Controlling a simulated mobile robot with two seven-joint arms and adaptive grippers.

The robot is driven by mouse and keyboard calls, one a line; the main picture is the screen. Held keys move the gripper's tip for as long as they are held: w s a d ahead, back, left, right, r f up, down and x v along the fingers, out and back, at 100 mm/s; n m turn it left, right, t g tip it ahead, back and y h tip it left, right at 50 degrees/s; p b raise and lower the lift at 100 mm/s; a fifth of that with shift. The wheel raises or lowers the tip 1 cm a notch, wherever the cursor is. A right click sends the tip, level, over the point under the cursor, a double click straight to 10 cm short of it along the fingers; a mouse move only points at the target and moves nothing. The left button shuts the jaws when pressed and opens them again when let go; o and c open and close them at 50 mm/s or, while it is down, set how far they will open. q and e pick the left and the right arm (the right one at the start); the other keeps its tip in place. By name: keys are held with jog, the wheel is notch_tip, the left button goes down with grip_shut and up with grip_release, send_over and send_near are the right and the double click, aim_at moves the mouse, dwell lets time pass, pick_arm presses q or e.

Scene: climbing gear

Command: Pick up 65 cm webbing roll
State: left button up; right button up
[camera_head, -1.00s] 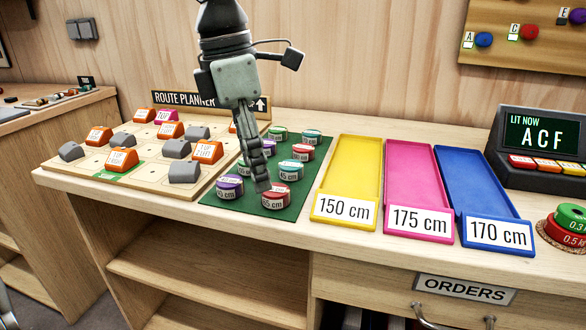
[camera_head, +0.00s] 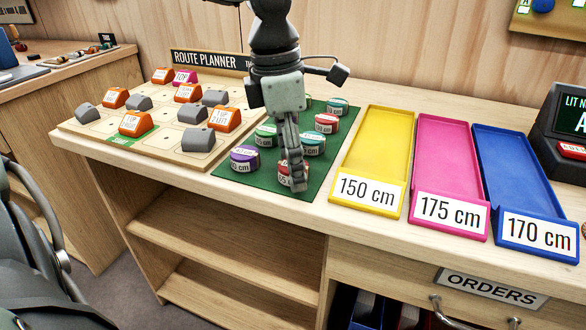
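A red webbing roll (camera_head: 284,176) sits at the front edge of the green mat (camera_head: 240,183). Its white label ends in "5 cm"; its first digit is hard to read behind the fingers. My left gripper (camera_head: 297,182) points straight down, with its fingertips at this roll and overlapping it in the picture. The fingers show nearly edge-on, so I cannot tell whether they are open, shut or touching the roll. My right gripper is not in view.
A purple roll (camera_head: 244,159) stands close on the left and a teal roll (camera_head: 313,144) behind. The yellow tray (camera_head: 373,150), pink tray (camera_head: 442,160) and blue tray (camera_head: 512,170) to the right are empty. The route planner board (camera_head: 170,145) lies left.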

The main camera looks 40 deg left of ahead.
pick_arm(q)
jog(key=shift+c, duration=0.7)
jog(key=c, duration=1.1)
jog(key=shift+r, duration=0.1)
